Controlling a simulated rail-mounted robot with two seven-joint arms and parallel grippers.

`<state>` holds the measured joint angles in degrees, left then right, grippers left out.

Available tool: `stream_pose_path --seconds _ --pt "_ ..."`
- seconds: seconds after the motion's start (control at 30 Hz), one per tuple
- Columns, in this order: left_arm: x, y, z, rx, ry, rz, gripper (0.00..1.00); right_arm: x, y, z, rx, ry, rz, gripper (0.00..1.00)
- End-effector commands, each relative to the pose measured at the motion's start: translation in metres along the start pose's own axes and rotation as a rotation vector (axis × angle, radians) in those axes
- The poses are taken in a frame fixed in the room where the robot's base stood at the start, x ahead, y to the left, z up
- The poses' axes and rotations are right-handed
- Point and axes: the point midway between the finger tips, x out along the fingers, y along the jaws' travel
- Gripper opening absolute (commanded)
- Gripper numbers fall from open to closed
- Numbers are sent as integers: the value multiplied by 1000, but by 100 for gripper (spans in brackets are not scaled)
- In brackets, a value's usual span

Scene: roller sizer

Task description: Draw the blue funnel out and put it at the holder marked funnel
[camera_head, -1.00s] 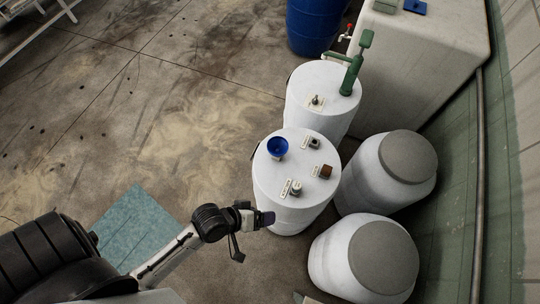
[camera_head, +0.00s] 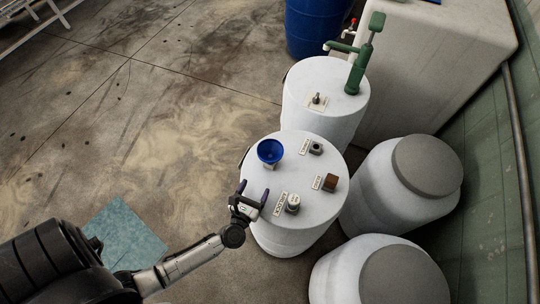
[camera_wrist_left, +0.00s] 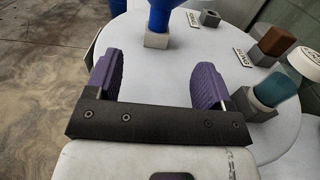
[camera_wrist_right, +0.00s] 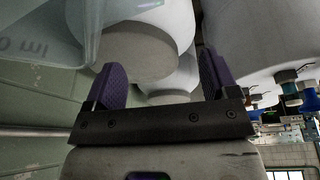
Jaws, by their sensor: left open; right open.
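The blue funnel (camera_head: 270,150) stands upright near the left edge of the front white drum's top (camera_head: 270,185). In the left wrist view the funnel (camera_wrist_left: 160,14) sits in a small grey block (camera_wrist_left: 157,39). My left gripper (camera_head: 254,191) is open and empty at the drum's left edge, short of the funnel and apart from it. A grey holder block (camera_head: 316,148) with a label (camera_head: 305,146) stands right of the funnel; nothing stands up from it. I cannot read the labels surely. My right gripper (camera_wrist_right: 160,78) is open and empty, outside the head view.
A brown plug (camera_head: 330,182) and a white-capped piece (camera_head: 293,203) stand in labelled blocks on the same drum top. Behind is a white drum with a green pump (camera_head: 358,70). Grey-lidded drums (camera_head: 427,168) crowd the right. The floor at left is open.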

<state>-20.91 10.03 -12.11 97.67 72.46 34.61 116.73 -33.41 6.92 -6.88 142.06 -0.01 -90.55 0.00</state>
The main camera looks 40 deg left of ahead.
Motion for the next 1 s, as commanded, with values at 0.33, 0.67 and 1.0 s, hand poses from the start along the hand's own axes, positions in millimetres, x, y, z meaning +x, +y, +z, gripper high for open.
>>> stream_pose_path --seconds 0.33,0.67,1.0 --pt "56 1 2 -2 -2 2 75 -8 1 -4 0 5 1 80" --pt "75 0 1 -1 -1 1 75 -10 1 -5 0 5 1 80" --pt "117 0 1 -1 -1 1 75 -12 0 -6 0 5 0 80"
